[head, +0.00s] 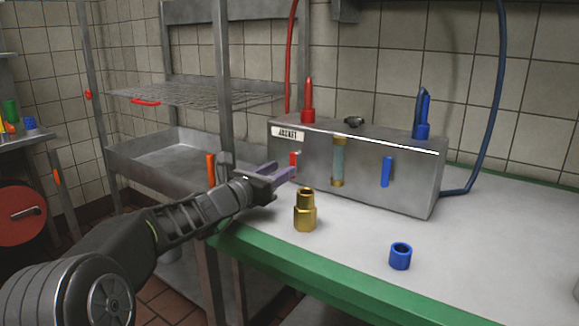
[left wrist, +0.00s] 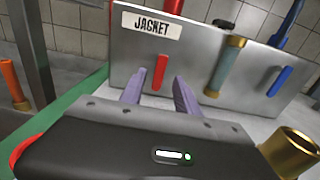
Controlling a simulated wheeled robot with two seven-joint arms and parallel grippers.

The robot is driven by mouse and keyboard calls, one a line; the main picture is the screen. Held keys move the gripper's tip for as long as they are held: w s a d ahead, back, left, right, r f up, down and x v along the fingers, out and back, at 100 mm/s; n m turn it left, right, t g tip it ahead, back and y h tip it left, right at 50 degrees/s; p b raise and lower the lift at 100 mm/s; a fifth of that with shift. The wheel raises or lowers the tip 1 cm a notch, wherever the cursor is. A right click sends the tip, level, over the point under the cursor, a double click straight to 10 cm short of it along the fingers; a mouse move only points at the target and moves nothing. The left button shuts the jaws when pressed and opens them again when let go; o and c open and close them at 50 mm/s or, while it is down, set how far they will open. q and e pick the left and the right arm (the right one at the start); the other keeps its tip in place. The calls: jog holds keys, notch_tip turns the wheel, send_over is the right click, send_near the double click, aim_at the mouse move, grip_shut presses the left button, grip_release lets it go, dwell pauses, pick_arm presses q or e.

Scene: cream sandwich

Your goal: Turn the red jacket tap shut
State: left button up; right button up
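A steel jacket box (head: 362,180) stands on the bench with a "JACKET" label (left wrist: 151,25) at its upper left. The red tap handle (head: 293,162) is on its front below the label. In the left wrist view the red tap handle (left wrist: 160,72) stands nearly upright, leaning slightly. My left gripper (head: 284,178) is in front of it. In the left wrist view its two purple fingers (left wrist: 158,92) are apart, with the red handle showing between and beyond their tips. I cannot tell whether they touch it. My right gripper is not in view.
A blue handle (head: 386,171) and a sight tube (head: 338,163) are on the same front. A brass fitting (head: 305,212) stands close right of my left gripper. A blue ring (head: 400,256) lies nearer the green bench edge (head: 310,277). The right benchtop is mostly clear.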

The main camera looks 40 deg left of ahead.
aim_at(292, 163)
pick_arm(q)
jog(key=shift+w, duration=2.35)
jog(key=shift+c, duration=0.2)
grip_shut()
